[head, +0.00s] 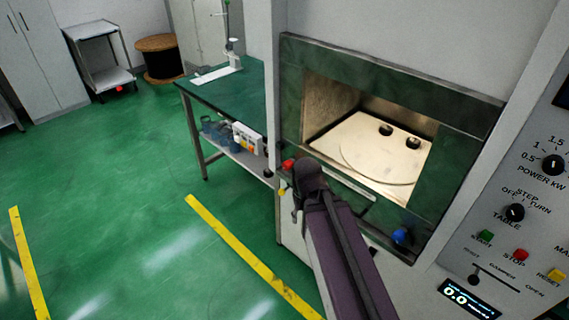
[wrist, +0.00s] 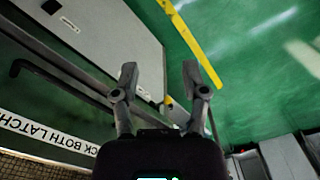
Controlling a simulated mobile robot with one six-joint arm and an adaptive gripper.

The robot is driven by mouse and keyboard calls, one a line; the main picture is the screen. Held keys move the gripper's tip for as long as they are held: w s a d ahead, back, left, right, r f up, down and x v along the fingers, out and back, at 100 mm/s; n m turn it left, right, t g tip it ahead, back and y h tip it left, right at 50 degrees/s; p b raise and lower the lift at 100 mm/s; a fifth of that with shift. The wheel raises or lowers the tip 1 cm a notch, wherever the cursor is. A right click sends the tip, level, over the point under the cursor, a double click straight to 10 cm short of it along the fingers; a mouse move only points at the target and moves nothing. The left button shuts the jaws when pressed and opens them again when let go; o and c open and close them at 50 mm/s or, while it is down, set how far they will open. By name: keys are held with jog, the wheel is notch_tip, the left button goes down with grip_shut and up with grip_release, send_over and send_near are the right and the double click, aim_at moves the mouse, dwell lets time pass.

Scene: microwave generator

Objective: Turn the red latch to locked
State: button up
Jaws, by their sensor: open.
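The red latch (head: 288,164) shows as a small red knob at the lower left of the chamber opening, just left of my arm. My gripper (head: 298,203) is close beside it, slightly below and to the right in the head view; a gap in depth cannot be judged. In the wrist view my gripper (wrist: 160,82) has its two fingers spread apart with nothing held between them. A small yellow part (wrist: 168,101) shows beyond the fingers. The red latch cannot be made out in the wrist view. A blue latch knob (head: 400,236) is at the lower right of the opening.
The chamber (head: 368,138) is open, with a round plate and two dark pieces inside. A control panel (head: 515,225) is at the right. A green table (head: 222,97) stands left of the machine. A white label strip (wrist: 45,133) crosses the wrist view.

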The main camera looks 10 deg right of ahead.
jog(key=shift+d, duration=0.25)
jog(key=o, duration=0.4)
jog(key=shift+d+f, duration=0.1)
jog(key=shift+d, duration=0.05)
jog(key=shift+o, duration=0.2)
jog(key=w+f+n+t+h+b, duration=0.3)
jog(key=w+f+n+h+b, duration=0.5)
jog(key=w+b, duration=0.45)
jog(key=w+a+r+n+t+h+b, duration=0.3)
jog(key=w+a+n+t+h+b, duration=0.3)
jog(key=w+a+n+b, duration=0.3)
jog(key=a+n+t+b, duration=0.1)
jog(key=n+b, duration=0.1)
jog(key=shift+a+n+h, duration=0.3)
jog(key=shift+a+h, duration=0.05)
jog(key=shift+h, duration=0.05)
jog(key=shift+w+d, duration=0.1)
jog(key=shift+d, duration=0.05)
